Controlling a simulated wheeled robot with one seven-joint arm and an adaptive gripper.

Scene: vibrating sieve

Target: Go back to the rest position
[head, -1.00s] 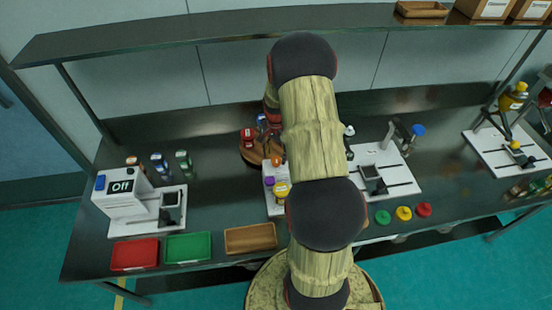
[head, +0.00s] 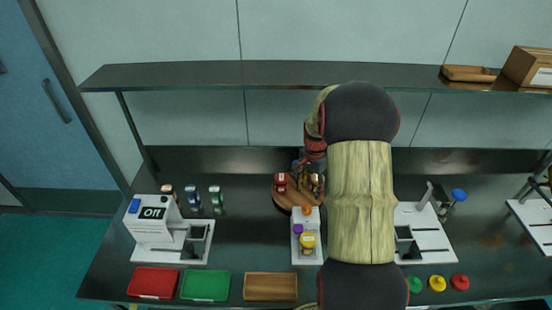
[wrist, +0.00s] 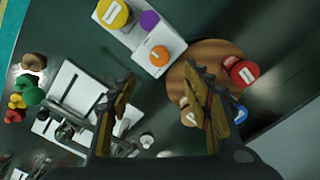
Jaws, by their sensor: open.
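My gripper (wrist: 158,100) is open, with its two fingers spread and nothing visible between them in the wrist view. In the head view, my gripper (head: 311,178) is partly hidden behind my arm, at the round wooden stand (head: 284,200). In the wrist view, the round stand (wrist: 215,52) carries a red-capped bottle (wrist: 243,73) and a blue-capped one (wrist: 239,115). The right finger overlaps part of the stand in the picture; I cannot tell whether it touches.
A white rack (head: 307,254) with orange, purple and yellow tops stands in front of the round stand. A machine reading "Off" (head: 152,222) is at left. Red (head: 153,282), green (head: 205,286) and wooden (head: 270,287) trays line the front. A shelf (head: 250,74) runs above the bench.

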